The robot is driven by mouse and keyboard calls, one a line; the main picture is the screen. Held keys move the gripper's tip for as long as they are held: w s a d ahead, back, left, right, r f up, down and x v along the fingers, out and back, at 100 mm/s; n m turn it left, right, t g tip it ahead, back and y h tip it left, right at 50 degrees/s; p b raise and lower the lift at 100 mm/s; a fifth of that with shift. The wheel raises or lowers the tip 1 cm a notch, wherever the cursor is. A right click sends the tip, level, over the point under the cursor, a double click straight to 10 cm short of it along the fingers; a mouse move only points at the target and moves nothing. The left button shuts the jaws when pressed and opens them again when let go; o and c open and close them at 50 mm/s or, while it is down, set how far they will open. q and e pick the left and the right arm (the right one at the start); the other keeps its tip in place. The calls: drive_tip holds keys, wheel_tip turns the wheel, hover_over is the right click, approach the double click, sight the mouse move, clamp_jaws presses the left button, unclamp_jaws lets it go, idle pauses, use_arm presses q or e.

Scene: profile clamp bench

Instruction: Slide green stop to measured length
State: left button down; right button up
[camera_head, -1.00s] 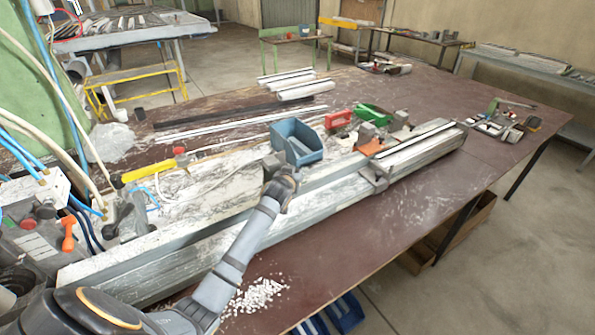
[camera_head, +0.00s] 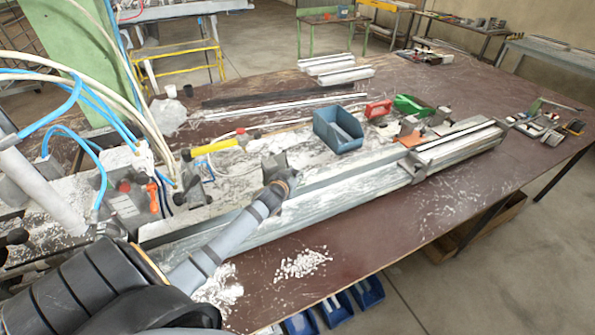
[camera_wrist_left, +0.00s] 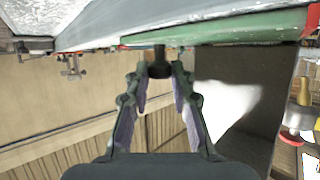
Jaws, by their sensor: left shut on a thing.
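My left gripper (camera_head: 273,172) is over the long pale rail (camera_head: 350,200), left of the blue bin. In the left wrist view its two fingers (camera_wrist_left: 160,68) are closed in on a small dark knob (camera_wrist_left: 160,54). The knob sits against the edge of a green strip (camera_wrist_left: 220,28), which I take to be the green stop. The strip lies along a grey bar at the top of that view. In the head view the gripper and wrist hide what is held. My right gripper is in neither view.
A blue bin (camera_head: 338,130) stands right of the gripper, with a red clamp (camera_head: 378,108) and green piece (camera_head: 410,104) beyond. A yellow-handled tool (camera_head: 214,147) lies to the left. White chips (camera_head: 302,263) are scattered on the brown table in front.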

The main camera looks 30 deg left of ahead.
use_arm(q)
drive_tip(key=c, duration=1.4)
unclamp_jaws()
drive_tip(key=shift+w, duration=0.1)
drive_tip(key=v, duration=1.2)
